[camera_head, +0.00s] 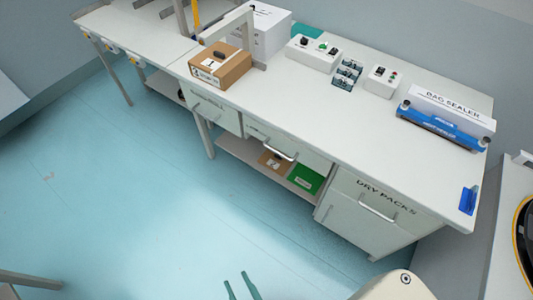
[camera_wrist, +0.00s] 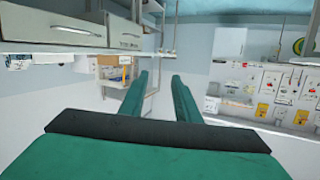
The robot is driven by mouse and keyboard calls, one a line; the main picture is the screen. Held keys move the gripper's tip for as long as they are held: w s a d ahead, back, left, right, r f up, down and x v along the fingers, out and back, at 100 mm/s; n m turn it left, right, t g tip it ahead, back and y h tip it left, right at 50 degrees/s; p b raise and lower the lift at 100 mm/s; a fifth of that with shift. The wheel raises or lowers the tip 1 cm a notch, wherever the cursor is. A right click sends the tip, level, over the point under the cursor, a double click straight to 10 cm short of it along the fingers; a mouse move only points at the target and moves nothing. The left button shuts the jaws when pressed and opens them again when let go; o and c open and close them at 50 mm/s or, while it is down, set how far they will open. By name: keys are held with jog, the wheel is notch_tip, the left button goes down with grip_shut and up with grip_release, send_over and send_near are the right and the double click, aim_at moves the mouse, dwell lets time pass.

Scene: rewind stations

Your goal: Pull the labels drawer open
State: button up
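A white bench has a left drawer (camera_head: 215,110) and a middle drawer (camera_head: 285,148) under its top, each with a bar handle. Their lettering is too small or covered to read, so I cannot tell which is the labels drawer. A right drawer (camera_head: 378,203) reads "DRY PACKS". All look shut. My gripper (camera_head: 236,280) has teal fingers, apart and empty, over the floor in front of the bench, clear of every handle. In the wrist view the fingers (camera_wrist: 160,76) are also apart, with two drawer fronts (camera_wrist: 55,25) at upper left.
On the bench stand a cardboard box (camera_head: 220,68), a white box (camera_head: 262,32), switch boxes (camera_head: 314,53) and a blue bag sealer (camera_head: 440,125). A lower shelf (camera_head: 270,166) holds a green item (camera_head: 305,180). The floor (camera_head: 120,190) before the bench is free.

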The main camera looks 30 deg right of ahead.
jog(key=w+d+f+m+t+h, duration=0.1)
jog(key=w+d+f+m+h, duration=0.2)
jog(key=w+d+f+m, duration=0.4)
jog(key=m+g+h, duration=0.2)
jog(key=m+h, duration=0.8)
jog(key=m, duration=0.7)
send_near(277, 152)
jog(key=shift+m+g+h, duration=0.3)
jog(key=x, duration=1)
jog(key=shift+w+a+f, duration=0.1)
jog(key=shift+w+f, duration=0.1)
jog(key=shift+f, duration=0.15)
grip_shut()
